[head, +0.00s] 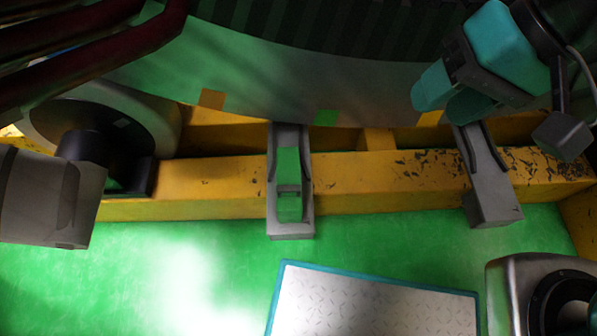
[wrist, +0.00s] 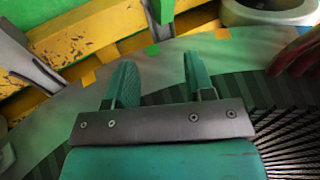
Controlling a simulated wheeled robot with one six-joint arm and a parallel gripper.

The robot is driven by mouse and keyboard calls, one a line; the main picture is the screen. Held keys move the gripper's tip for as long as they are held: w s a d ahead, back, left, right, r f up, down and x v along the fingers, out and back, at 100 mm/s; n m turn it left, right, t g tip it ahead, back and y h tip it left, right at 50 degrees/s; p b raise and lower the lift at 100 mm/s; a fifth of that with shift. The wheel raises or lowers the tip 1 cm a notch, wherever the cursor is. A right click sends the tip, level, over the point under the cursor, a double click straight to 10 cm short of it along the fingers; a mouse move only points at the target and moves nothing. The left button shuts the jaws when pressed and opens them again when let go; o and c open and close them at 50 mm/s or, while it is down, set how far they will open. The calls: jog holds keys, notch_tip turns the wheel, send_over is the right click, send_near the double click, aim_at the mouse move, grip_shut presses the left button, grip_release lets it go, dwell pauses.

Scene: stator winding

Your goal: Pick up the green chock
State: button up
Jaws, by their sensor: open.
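The green chock (head: 289,168) lies in a grey bracket (head: 290,232) on the yellow beam, near the middle of the head view. In the wrist view the chock (wrist: 163,10) shows only in part, at the top edge. My gripper (head: 447,98) is at the upper right of the head view, to the right of the chock and clear of it. In the wrist view my gripper (wrist: 158,82) has its two teal fingers apart with nothing between them. The stator's pale rim lies behind them.
A second grey bracket (head: 490,195) stands below my gripper, with no chock visible in it. The stator's curved rim (head: 270,80) runs above the yellow beam (head: 400,175), marked with orange and green squares. A white blue-edged plate (head: 375,305) lies on the green floor (head: 150,280).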

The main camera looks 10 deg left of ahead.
jog(key=w+a+f+m+p, duration=0.2)
jog(key=w+a+f+m, duration=0.1)
jog(key=a+f+m, duration=0.25)
jog(key=m+g+y+p, duration=0.1)
jog(key=m+p, duration=0.1)
jog(key=m, duration=1)
send_near(289, 187)
jog(key=b+x, duration=0.4)
jog(key=b, duration=0.1)
jog(key=shift+a+f, duration=0.5)
jog(key=shift+f, duration=0.15)
jog(key=b+x, duration=0.1)
jog(key=x, duration=0.1)
jog(key=b+x, duration=0.2)
jog(key=shift+s+d+f, duration=0.15)
jog(key=shift+d+f, duration=0.1)
jog(key=shift+f, duration=0.05)
jog(key=shift+a+f, duration=0.3)
jog(key=shift+r, duration=0.1)
jog(key=shift+c, duration=0.5)
grip_shut()
